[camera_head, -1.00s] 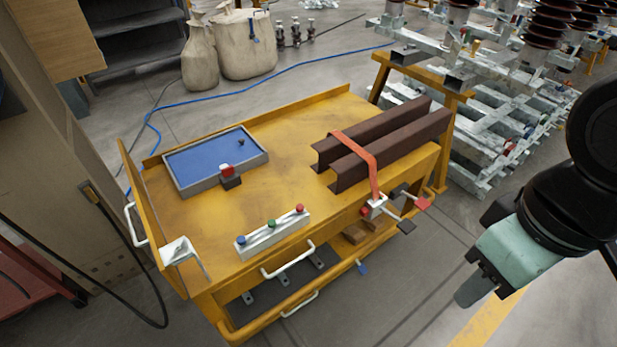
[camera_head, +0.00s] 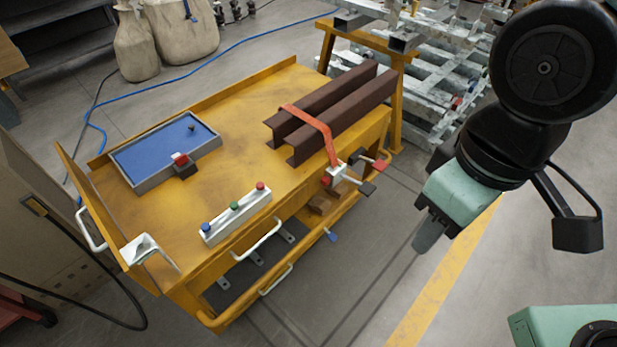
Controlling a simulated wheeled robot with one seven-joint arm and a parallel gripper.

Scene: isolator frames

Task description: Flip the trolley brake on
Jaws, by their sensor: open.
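The yellow trolley (camera_head: 240,100) stands left of centre, its right end near my gripper (camera_head: 430,232). My gripper hangs to the right of the trolley, apart from it, pointing down with nothing seen in it. A red paddle (camera_head: 381,165) and a dark paddle (camera_head: 367,188) stick out from the trolley's right front corner, beside the end of an orange strap (camera_head: 318,126). A small blue tab (camera_head: 331,236) shows lower on the front side. I cannot tell for sure which part is the brake. The wheels are hidden.
On the trolley are brown steel beams (camera_head: 340,110), a blue-bottomed tray (camera_head: 160,150) and a block with coloured buttons (camera_head: 236,215). White handles (camera_head: 262,240) stick out in front. Metal racks (camera_head: 440,90) stand behind. The floor around the yellow line (camera_head: 440,285) is clear.

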